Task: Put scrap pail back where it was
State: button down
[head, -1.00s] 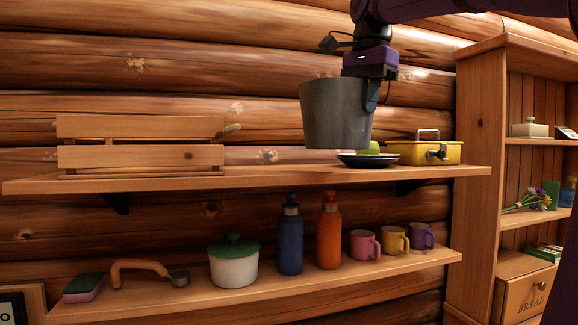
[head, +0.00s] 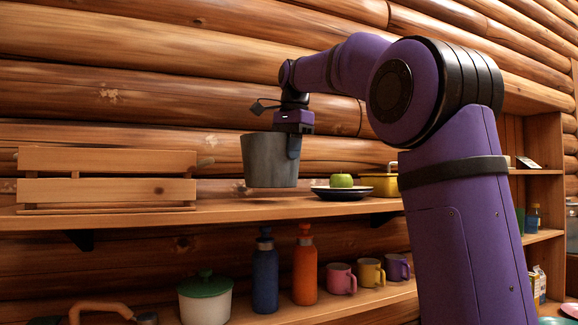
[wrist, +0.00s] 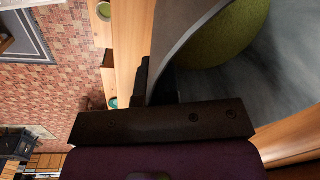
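The scrap pail (head: 268,162) is a dark grey, tapered metal bucket, upright at the upper shelf (head: 240,211) in the head view. My gripper (head: 293,147) is shut on its right rim from above. The wrist view shows the fingers (wrist: 156,82) around the pail's wall (wrist: 185,42), with a round yellow-green thing (wrist: 225,38) inside. The pail is between a wooden rack (head: 108,190) on its left and a dark plate (head: 325,191) with a green apple (head: 341,180) on its right. I cannot tell whether its base touches the shelf.
A yellow lunch box (head: 379,185) stands right of the plate, partly behind my arm. The lower shelf holds a white pot (head: 205,303), a blue bottle (head: 265,275), an orange bottle (head: 305,270) and mugs (head: 341,279). Bare shelf shows between rack and pail.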

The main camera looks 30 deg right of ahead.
aim_at(287, 186)
jog(key=shift+w, duration=0.4)
jog(key=shift+f, duration=1.75)
jog(key=shift+f, duration=0.1)
jog(key=c, duration=1.4)
grip_release()
jog(key=shift+f, duration=0.1)
jog(key=shift+o, duration=0.2)
notch_tip(287, 186, up, 12)
jog(key=s, duration=0.1)
jog(key=shift+s+d, duration=0.15)
jog(key=shift+s, duration=0.05)
